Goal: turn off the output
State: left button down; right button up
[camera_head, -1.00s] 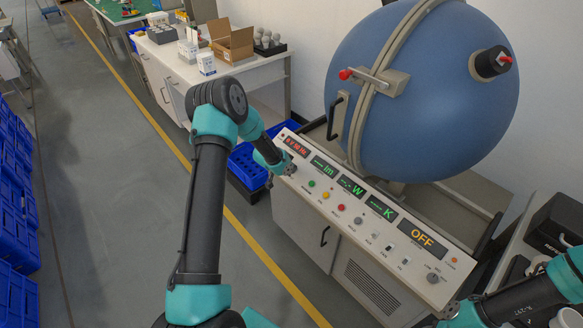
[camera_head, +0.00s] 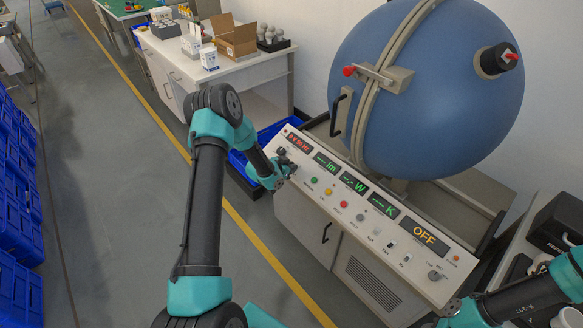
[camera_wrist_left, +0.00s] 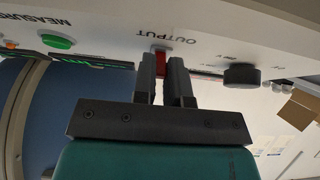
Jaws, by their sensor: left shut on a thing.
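The burn-in panel (camera_head: 325,205) has lit displays across its top. My left gripper (camera_wrist_left: 165,70) is shut on the red output switch (camera_wrist_left: 161,58), beside the printed OUTPUT label (camera_wrist_left: 168,36) in the left wrist view. The fingers hide much of the switch, so its position cannot be told. In the head view my left gripper (camera_head: 286,162) is at the panel's left end, below the red display (camera_head: 298,142). A black knob (camera_wrist_left: 241,75) is to the right of the fingers in the wrist view. My right gripper (camera_head: 447,311) is low at the right; its jaws are unclear.
A green button (camera_wrist_left: 57,41) is left of the fingers in the wrist view. The yellow display (camera_head: 425,236) at the panel's right reads OFF. A large blue sphere (camera_head: 430,90) stands behind the panel. A white bench (camera_head: 245,75) with boxes stands behind left.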

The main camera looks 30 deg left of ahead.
pick_arm(q)
jog(key=c, duration=1.2)
grip_release()
jog(key=shift+o, duration=0.2)
jog(key=v, duration=1.7)
jog(key=shift+s, duration=0.25)
jog(key=s+d+f+n+g, duration=0.1)
jog(key=s+d+f+g, duration=0.2)
jog(key=s+d, duration=0.3)
jog(key=s+d+f+n+g, duration=0.2)
jog(key=s+d+f+g, duration=0.2)
jog(key=d, duration=0.7)
jog(key=s+d+f+n+g, duration=0.2)
jog(key=s+d+f+g, duration=0.1)
jog(key=s+d, duration=0.4)
jog(key=shift+s+d+f+g, duration=0.4)
jog(key=shift+d+f, duration=0.4)
jog(key=shift+d, duration=0.4)
